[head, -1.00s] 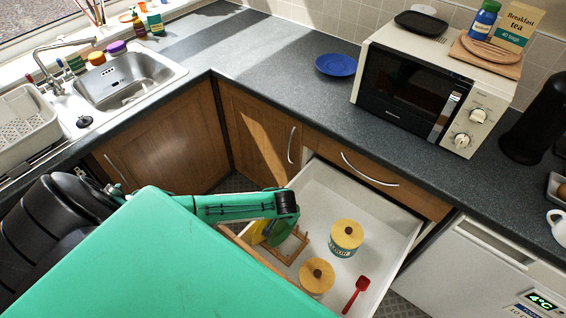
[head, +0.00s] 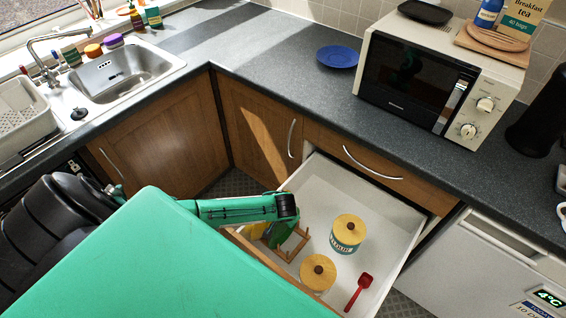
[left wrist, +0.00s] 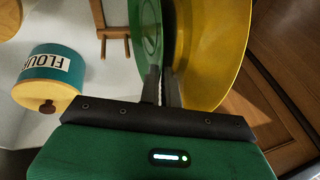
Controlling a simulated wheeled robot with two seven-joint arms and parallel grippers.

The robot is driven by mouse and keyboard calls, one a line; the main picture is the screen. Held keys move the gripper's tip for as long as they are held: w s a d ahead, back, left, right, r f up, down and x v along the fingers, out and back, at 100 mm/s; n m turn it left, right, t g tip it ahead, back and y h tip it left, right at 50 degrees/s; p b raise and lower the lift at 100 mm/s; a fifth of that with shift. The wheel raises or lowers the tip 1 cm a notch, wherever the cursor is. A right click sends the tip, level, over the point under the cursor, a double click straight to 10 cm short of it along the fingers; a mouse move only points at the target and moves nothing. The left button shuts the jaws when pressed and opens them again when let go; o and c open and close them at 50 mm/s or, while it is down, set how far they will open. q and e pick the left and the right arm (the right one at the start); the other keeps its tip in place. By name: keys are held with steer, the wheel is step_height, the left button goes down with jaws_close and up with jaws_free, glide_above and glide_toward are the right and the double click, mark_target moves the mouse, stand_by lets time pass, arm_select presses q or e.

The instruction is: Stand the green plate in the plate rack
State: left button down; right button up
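The green plate (left wrist: 146,28) stands on edge in the left wrist view, its rim between the fingers of my left gripper (left wrist: 162,80). The fingers are close together on it. A yellow plate (left wrist: 218,55) is just right of the fingers. The wooden plate rack (head: 297,243) is in the open drawer in the head view, partly hidden by my arm. Part of it shows left of the green plate in the left wrist view (left wrist: 115,32). I cannot tell whether the green plate touches the rack. My right gripper is out of view.
The open white drawer (head: 391,211) also holds a flour tin (head: 347,240), another wooden-lidded tin (head: 318,272) and a red scoop (head: 359,290). A blue plate (head: 338,56) and a microwave (head: 415,85) are on the counter above. The drawer's far right part is clear.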

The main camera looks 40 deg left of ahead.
arm_select(q)
steer(key=c, duration=1.5)
jaws_free()
steer(key=shift+c, duration=0.2)
steer(key=v, duration=1.3)
steer(key=shift+r+b, duration=0.35)
steer(key=shift+r, duration=0.05)
steer(key=shift+s, duration=0.1)
